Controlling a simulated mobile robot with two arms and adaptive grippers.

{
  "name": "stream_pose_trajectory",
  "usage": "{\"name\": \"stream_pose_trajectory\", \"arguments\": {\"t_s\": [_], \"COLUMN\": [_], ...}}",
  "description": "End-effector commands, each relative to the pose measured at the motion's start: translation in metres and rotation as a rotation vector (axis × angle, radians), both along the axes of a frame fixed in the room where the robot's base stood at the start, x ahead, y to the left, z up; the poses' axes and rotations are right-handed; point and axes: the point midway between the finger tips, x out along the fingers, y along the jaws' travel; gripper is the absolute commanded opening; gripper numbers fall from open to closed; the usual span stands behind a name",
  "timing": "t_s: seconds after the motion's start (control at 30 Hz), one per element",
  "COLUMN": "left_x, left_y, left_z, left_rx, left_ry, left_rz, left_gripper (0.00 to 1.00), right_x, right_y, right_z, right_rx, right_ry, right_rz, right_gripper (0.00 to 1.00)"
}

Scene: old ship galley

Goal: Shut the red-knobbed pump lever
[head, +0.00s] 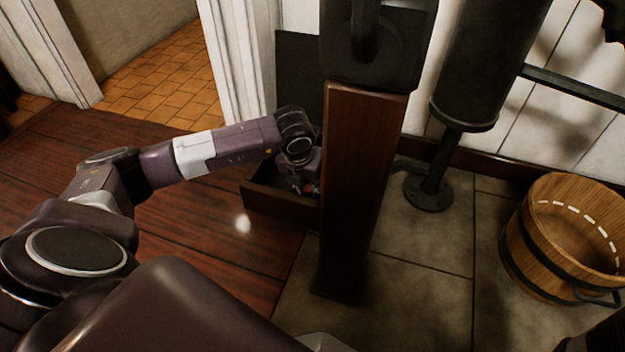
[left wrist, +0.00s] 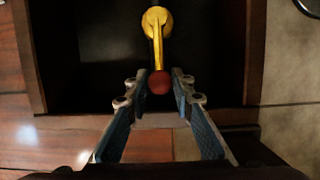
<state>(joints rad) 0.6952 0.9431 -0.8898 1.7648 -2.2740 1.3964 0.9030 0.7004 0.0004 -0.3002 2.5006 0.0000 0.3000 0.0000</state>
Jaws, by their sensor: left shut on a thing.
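The pump lever (left wrist: 157,42) is a yellow metal arm with a round yellow hub at its far end and a red knob (left wrist: 159,82) at its near end. In the left wrist view the lever points toward me, over a dark recess. My left gripper (left wrist: 159,88) is shut on the red knob, one finger at each side. In the head view my left gripper (head: 304,184) is low beside a wooden post, above an open dark wooden box. A small patch of red shows at its fingertips there; the post's edge partly hides this spot. My right gripper is not in view.
The wooden post (head: 352,190) stands close to the right of my left gripper. The wooden box (head: 272,208) has raised walls around the lever. A black pipe with a round foot (head: 428,192) and a wooden bucket (head: 570,240) stand to the right. Open plank floor lies left.

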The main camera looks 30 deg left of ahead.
Motion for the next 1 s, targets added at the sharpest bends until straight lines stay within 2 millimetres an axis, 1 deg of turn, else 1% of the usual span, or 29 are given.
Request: {"name": "stream_pose_trajectory", "arguments": {"t_s": [0.23,0.37,0.5,0.6,0.87,1.0], "left_x": [0.0,0.0,-0.001,-0.001,0.0,0.003], "left_y": [0.002,0.013,0.029,0.036,0.037,0.047], "left_z": [0.0,0.0,0.0,0.001,0.0,0.0], "left_rx": [0.001,0.002,0.003,0.003,0.003,0.004], "left_ry": [0.0,-0.001,0.001,0.0,0.0,0.0], "left_rz": [0.001,0.004,0.005,0.004,0.004,0.007], "left_gripper": [0.01,0.01,0.01,0.01,0.01,0.01], "right_x": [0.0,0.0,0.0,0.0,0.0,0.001], "right_y": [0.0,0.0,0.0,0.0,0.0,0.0], "right_z": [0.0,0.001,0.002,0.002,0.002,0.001], "right_rx": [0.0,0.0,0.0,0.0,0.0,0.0], "right_ry": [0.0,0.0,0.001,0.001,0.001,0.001], "right_rz": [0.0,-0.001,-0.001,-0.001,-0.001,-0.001], "right_gripper": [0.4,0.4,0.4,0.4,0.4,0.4]}}
